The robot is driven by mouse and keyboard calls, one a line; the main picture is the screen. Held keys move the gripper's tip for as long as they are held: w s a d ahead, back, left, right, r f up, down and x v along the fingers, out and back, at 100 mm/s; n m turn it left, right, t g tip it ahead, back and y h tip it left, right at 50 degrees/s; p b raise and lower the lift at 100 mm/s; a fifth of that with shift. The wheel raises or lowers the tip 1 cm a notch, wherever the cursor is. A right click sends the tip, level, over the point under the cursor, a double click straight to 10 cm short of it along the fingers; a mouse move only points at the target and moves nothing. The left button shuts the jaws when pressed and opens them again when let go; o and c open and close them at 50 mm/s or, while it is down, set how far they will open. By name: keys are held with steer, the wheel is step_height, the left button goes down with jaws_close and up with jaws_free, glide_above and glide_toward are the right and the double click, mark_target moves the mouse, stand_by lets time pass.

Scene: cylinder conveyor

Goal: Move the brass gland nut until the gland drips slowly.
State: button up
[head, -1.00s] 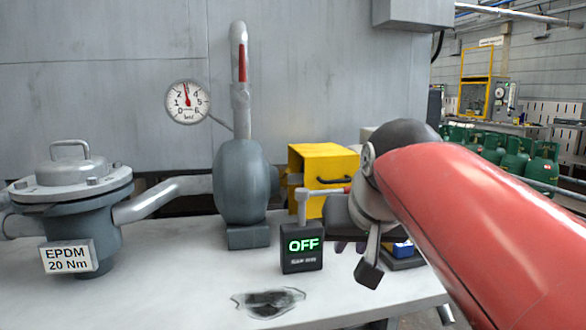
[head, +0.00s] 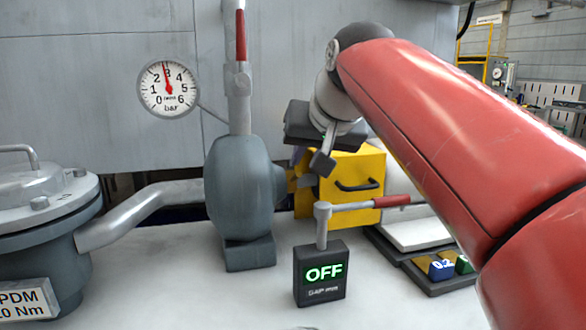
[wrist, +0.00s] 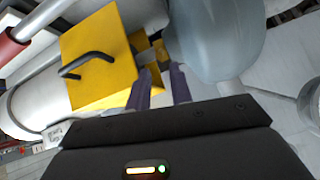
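The brass gland nut (head: 292,182) shows as a small yellow-gold part between the grey pump body (head: 238,190) and the yellow box-shaped guard (head: 355,170). In the wrist view a brass part (wrist: 157,54) lies just beyond my fingertips, partly hidden by them. My gripper (head: 298,155) points down from above, close to the nut; whether it touches is unclear. Its purple fingers (wrist: 162,72) stand apart in the wrist view, with nothing clearly held between them. No drip can be made out at the gland.
A gauge (head: 168,86) reads just under 3 bar. A flanged grey vessel (head: 45,220) stands left; dark trays (head: 435,265) lie right.

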mark_target(300, 172)
steer(key=x, duration=0.7)
steer(key=shift+f, duration=0.15)
jaws_close()
